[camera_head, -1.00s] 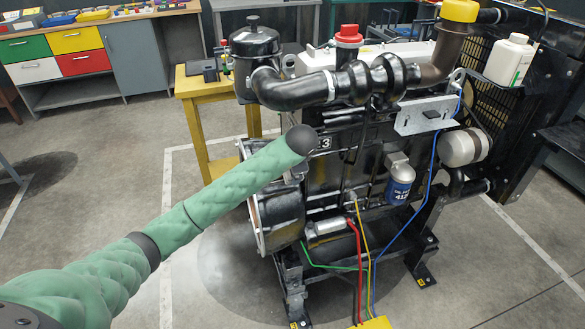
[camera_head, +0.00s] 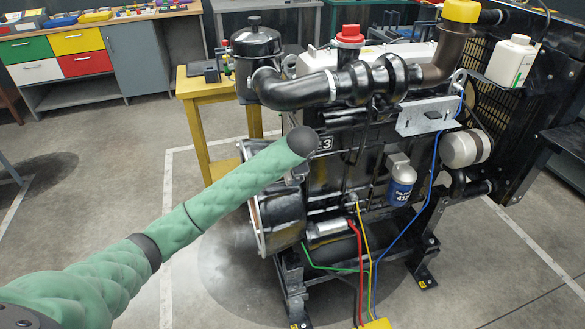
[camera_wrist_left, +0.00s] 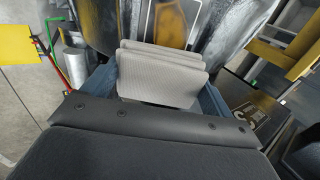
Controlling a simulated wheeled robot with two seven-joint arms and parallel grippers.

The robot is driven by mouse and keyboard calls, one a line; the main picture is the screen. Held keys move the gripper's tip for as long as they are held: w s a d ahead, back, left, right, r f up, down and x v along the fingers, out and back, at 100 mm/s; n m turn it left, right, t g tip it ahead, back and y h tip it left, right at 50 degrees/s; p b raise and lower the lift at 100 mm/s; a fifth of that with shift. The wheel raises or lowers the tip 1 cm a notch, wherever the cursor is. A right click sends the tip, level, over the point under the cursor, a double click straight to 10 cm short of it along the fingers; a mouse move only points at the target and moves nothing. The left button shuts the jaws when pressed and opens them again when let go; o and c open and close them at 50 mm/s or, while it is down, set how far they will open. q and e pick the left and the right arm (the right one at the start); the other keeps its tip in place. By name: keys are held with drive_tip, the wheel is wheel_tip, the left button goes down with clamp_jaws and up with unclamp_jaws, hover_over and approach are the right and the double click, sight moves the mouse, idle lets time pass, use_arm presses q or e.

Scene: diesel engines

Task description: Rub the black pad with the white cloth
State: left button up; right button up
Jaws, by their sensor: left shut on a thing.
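The white cloth (camera_wrist_left: 165,72) is a folded, pale grey-white block in the left wrist view. My left gripper (camera_wrist_left: 162,88) is shut on it, with a blue finger on each side. Just beyond the cloth is a dark surface with a thin white outline and a yellow-brown patch (camera_wrist_left: 172,24), which may be the black pad. The cloth overlaps its lower part in the picture, and I cannot tell whether they touch. In the head view my green left arm reaches to the engine's left side, and its end hides the gripper and cloth. My right gripper is not in view.
The black diesel engine (camera_head: 340,185) stands on a dark frame, with red, yellow, blue and green wires at its front. A yellow table (camera_head: 200,92) is behind it on the left. A white bottle (camera_head: 511,60) stands at the right. The floor at left is clear.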

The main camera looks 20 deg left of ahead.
use_arm(q)
drive_tip(key=shift+w+a+f+b, duration=0.2)
drive_tip(key=shift+w+f+b, duration=0.05)
drive_tip(key=shift+f+b, duration=0.35)
idle(0.4)
drive_tip(key=shift+s+a+r+b, duration=0.1)
drive_tip(key=shift+s+a+b, duration=0.05)
drive_tip(key=shift+s+a, duration=0.55)
drive_tip(key=shift+s+a+b, duration=0.15)
drive_tip(key=shift+s+a, duration=0.3)
drive_tip(key=shift+a, duration=0.45)
drive_tip(key=shift+s+a+b, duration=0.25)
drive_tip(key=shift+s+a, duration=0.25)
drive_tip(key=shift+a, duration=0.3)
drive_tip(key=shift+s+a+b, duration=0.25)
drive_tip(key=shift+s+a, duration=0.25)
drive_tip(key=shift+a, duration=0.3)
drive_tip(key=shift+f+b, duration=0.2)
drive_tip(key=shift+b, duration=0.15)
drive_tip(key=shift+w+d+b, duration=0.45)
drive_tip(key=shift+w+d, duration=0.25)
drive_tip(key=shift+d, duration=0.4)
drive_tip(key=shift+w+d+b, duration=0.45)
drive_tip(key=shift+w+d, duration=0.3)
drive_tip(key=shift+d, duration=0.3)
drive_tip(key=shift+w+d+b, duration=0.45)
drive_tip(key=shift+w+d, duration=0.25)
drive_tip(key=shift+d, duration=0.4)
drive_tip(key=shift+r, duration=0.1)
